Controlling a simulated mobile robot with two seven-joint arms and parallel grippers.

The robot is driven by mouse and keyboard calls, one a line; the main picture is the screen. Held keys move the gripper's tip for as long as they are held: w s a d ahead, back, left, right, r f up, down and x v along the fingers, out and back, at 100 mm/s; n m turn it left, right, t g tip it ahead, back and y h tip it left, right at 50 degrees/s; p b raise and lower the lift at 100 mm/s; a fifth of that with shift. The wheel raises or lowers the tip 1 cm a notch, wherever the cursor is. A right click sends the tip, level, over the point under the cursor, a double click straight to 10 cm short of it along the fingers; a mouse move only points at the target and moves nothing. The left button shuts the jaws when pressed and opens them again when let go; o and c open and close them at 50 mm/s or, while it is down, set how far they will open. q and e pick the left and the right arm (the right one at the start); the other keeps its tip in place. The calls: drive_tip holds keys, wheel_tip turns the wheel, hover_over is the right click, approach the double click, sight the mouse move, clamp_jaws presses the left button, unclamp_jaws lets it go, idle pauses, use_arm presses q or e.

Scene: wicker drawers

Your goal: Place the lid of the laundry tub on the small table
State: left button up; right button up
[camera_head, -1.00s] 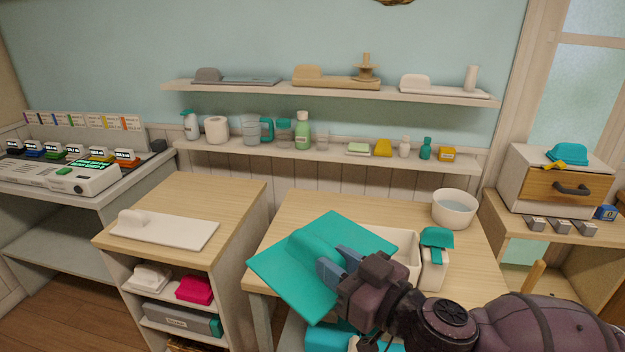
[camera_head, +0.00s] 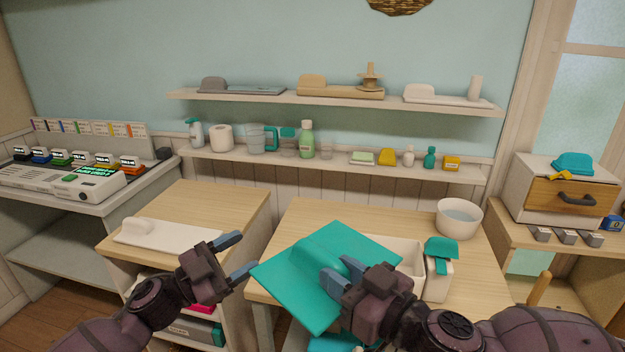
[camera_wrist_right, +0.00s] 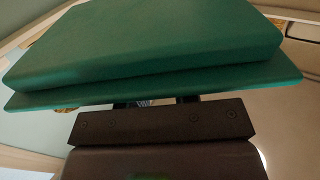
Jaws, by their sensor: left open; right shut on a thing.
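The teal lid (camera_head: 292,283), a flat square plate with a raised grip, is held tilted in my right gripper (camera_head: 338,272). The gripper is shut on the raised grip. In the right wrist view the lid (camera_wrist_right: 150,50) fills the upper part and hides the fingertips. The lid is in front of the left part of a white open tub (camera_head: 406,256) on the wooden table (camera_head: 325,215). My left gripper (camera_head: 243,256) is open and empty, just left of the lid. A low wooden-topped stand (camera_head: 222,210) is at left; I cannot tell which table is the small one.
A white board with a grip (camera_head: 170,236) lies on the wooden-topped stand, with bare wood behind it. A white bowl (camera_head: 458,218) and a teal-topped container (camera_head: 438,270) stand right of the tub. Shelves with bottles (camera_head: 308,140) run along the wall.

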sight(313, 241)
use_arm(q)
drive_tip(key=d+r+m+g+y, duration=0.2)
drive_tip(key=d+r+m+g, duration=0.1)
drive_tip(key=g, duration=0.1)
drive_tip(key=s+d+r+m+g+y, duration=0.1)
drive_tip(key=d+r+m+g+y, duration=0.1)
drive_tip(key=d+r+m+g, duration=0.1)
drive_tip(key=d+r+m+g+y, duration=0.3)
drive_tip(key=d+r+m+g, duration=0.1)
drive_tip(key=r+g, duration=0.1)
drive_tip(key=shift+s+g, duration=0.25)
drive_tip(key=shift+g, duration=0.15)
drive_tip(key=y, duration=0.1)
drive_tip(key=s+d+r+y, duration=0.1)
drive_tip(key=y, duration=0.1)
drive_tip(key=s+d+r+y, duration=0.1)
drive_tip(key=y, duration=0.1)
drive_tip(key=shift+d+m, duration=0.25)
drive_tip(key=shift+m, duration=0.15)
drive_tip(key=y, duration=0.1)
drive_tip(key=r+t+y, duration=0.1)
drive_tip(key=s+y, duration=0.1)
drive_tip(key=y, duration=0.1)
drive_tip(key=shift+d+r+t, duration=0.3)
drive_tip(key=shift+r, duration=0.1)
wheel_tip(313, 241, down, 10)
drive_tip(key=n+t+y, duration=0.1)
drive_tip(key=y, duration=0.2)
drive_tip(key=shift+s+a+t, duration=0.1)
drive_tip(key=shift+t, duration=0.3)
